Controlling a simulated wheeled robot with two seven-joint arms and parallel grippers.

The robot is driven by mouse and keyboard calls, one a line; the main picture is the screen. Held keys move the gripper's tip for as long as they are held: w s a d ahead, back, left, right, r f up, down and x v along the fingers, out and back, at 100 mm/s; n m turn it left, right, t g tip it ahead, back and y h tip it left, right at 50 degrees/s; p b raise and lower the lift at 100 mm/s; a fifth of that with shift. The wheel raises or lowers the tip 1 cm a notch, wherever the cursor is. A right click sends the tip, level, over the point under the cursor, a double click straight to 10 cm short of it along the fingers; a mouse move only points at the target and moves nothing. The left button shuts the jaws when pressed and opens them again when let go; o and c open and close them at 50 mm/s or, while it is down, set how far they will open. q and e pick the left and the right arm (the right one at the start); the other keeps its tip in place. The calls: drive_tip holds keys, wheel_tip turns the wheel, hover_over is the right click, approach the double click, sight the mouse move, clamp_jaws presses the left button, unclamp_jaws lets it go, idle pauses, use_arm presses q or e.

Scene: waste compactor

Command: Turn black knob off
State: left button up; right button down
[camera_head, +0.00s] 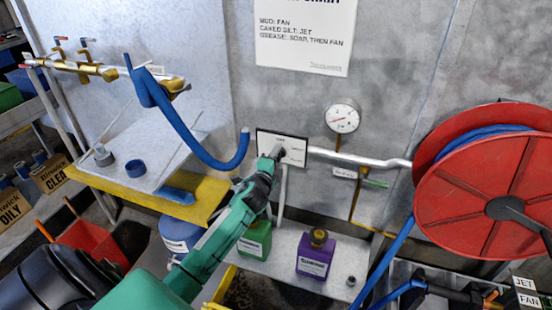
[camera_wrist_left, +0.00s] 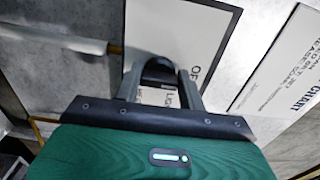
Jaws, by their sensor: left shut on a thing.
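A white panel (camera_head: 294,145) with a dark border is on the grey metal wall. My left gripper (camera_head: 274,157) reaches it from the lower left, with its tip at the panel's left part. In the left wrist view, the fingers of my left gripper (camera_wrist_left: 160,80) are on both sides of the black knob (camera_wrist_left: 160,67) and shut on it. The white panel (camera_wrist_left: 180,35) lies behind, with printed words partly visible, one starting with "OF". The gripper hides most of the knob in the head view. My right gripper is not in view.
A round gauge (camera_head: 342,118) and a grey pipe (camera_head: 360,158) are right of the panel. A large red hose reel (camera_head: 484,190) stands further right. A purple jug (camera_head: 315,255) and a green jug (camera_head: 255,240) stand below. A blue hose (camera_head: 190,135) hangs left.

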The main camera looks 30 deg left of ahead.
use_arm(q)
drive_tip(key=shift+f, duration=0.1)
idle(0.3)
drive_tip(key=o, duration=1)
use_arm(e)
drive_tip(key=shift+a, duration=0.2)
use_arm(q)
drive_tip(key=shift+s, duration=0.15)
drive_tip(key=b+v, duration=0.2)
drive_tip(key=v, duration=1.1)
drive_tip(key=shift+s+d, duration=0.15)
drive_tip(key=shift+s, duration=0.1)
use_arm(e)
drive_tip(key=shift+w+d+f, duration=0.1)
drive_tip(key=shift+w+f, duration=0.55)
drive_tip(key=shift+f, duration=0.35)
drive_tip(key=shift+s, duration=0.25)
